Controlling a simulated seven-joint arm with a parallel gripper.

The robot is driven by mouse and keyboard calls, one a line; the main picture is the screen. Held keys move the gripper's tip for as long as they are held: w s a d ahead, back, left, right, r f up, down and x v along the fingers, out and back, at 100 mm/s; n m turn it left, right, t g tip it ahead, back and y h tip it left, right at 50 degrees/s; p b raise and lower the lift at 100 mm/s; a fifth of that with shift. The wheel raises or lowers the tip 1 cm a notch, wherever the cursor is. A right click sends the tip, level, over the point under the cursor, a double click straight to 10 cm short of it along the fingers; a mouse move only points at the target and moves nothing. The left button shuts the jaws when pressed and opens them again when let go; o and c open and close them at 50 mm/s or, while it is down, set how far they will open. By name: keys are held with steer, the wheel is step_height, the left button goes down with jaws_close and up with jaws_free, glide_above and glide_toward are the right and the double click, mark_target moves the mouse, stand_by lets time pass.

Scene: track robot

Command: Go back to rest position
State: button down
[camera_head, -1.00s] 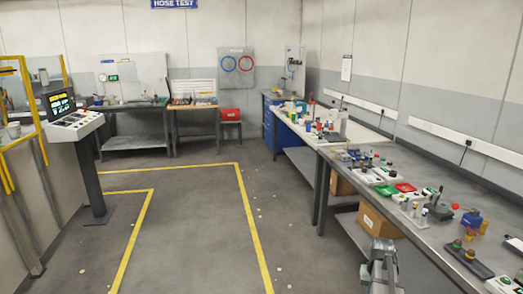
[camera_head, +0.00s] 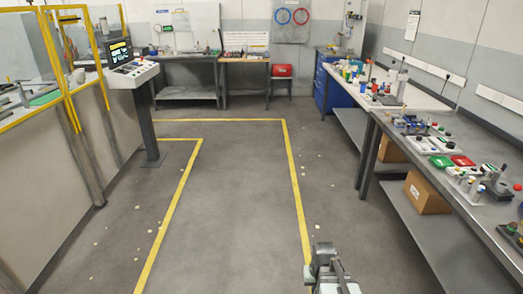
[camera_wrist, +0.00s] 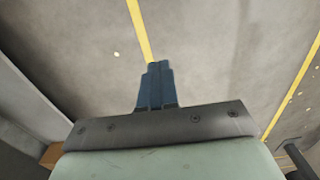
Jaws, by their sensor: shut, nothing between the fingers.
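My gripper (camera_wrist: 156,68) shows in the wrist view with its two blue fingers pressed together and nothing between them. It points down over bare grey floor beside a yellow floor line. In the head view part of my arm shows at the bottom, right of centre, over the aisle floor and left of the right-hand bench. The fingers cannot be made out in the head view.
A long workbench (camera_head: 478,143) with small parts runs along the right, with a cardboard box (camera_head: 426,192) on its lower shelf. A control console (camera_head: 133,73) and yellow-framed barrier stand at the left. Benches line the back wall. The floor (camera_head: 225,205) between is clear.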

steer(key=s+f+g, duration=0.2)
steer(key=s+f, duration=0.5)
steer(key=s, duration=0.3)
steer(key=s+a+f+g, duration=0.1)
steer(key=s+f+g, duration=0.1)
steer(key=s+f, duration=0.5)
steer(key=s+f+g, duration=0.2)
steer(key=s+f, duration=0.5)
steer(key=s, duration=0.7)
steer(key=shift+a+g, duration=0.4)
